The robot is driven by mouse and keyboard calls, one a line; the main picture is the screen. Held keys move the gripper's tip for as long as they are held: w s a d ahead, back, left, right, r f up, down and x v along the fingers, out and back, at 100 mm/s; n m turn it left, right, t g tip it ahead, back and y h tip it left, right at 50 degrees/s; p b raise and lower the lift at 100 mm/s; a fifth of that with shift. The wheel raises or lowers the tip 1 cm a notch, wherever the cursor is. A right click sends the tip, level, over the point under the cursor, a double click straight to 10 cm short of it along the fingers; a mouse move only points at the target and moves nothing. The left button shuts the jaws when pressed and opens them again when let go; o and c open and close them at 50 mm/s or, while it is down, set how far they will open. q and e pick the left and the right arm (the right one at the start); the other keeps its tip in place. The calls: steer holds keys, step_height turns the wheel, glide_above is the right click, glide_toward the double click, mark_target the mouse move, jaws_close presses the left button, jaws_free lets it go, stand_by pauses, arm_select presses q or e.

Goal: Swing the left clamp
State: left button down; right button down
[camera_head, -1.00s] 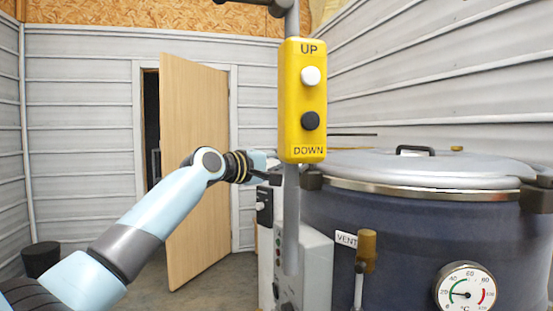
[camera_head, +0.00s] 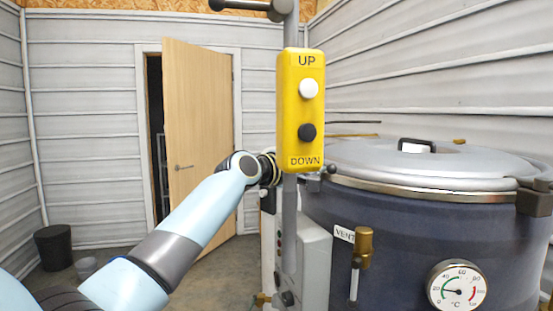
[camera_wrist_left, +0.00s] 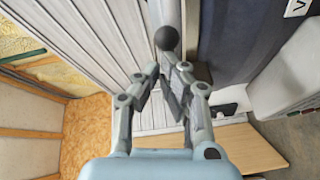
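The big dark blue vessel (camera_head: 400,225) with a domed metal lid (camera_head: 430,160) stands at the right in the head view. By the left end of its rim I see a small dark ball knob (camera_head: 332,169), apparently the left clamp's handle end. In the left wrist view a black ball knob (camera_wrist_left: 167,38) on a grey rod lies just beyond my left gripper's fingertips. My left gripper (camera_wrist_left: 163,73) is open, with a narrow gap and nothing between the fingers. In the head view the yellow control box and post largely hide it. My right gripper is not in view.
The yellow UP/DOWN control box (camera_head: 301,110) hangs on a grey post (camera_head: 290,220) close to my left forearm. A grey cabinet (camera_head: 312,265) stands below. A vent valve (camera_head: 364,247) and a dial gauge (camera_head: 457,287) stick out from the vessel. A wooden door (camera_head: 195,140) is behind.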

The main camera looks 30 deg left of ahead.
arm_select(q)
steer(key=shift+d, duration=0.15)
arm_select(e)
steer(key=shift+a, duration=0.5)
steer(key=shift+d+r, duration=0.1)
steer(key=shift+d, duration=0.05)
arm_select(q)
step_height(320, 180, up, 10)
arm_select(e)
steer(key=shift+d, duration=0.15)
